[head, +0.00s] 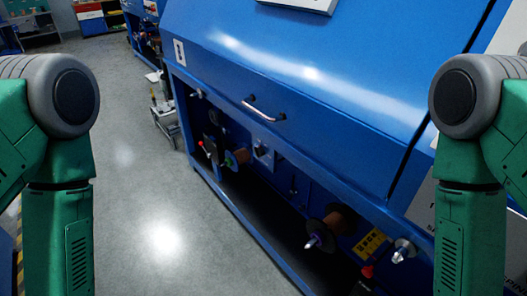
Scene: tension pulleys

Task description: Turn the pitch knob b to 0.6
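A large blue machine (270,60) fills the middle and right of the head view, with a silver handle (263,110) on its sloped cover. Below the cover is a dark recess with spools and small fittings. A small dark knob-like fitting (262,151) sits on the panel there, but I cannot tell whether it is pitch knob b. A copper-coloured spool (339,222) with dark flanges is further right. My two green arms hang at the left and right edges of the view. Both grippers are below the frame and not seen.
Grey floor (135,150) is open to the left of the machine. A small metal cart (163,118) stands beside the machine's far end. Further machines and shelves with coloured bins (90,15) are at the back.

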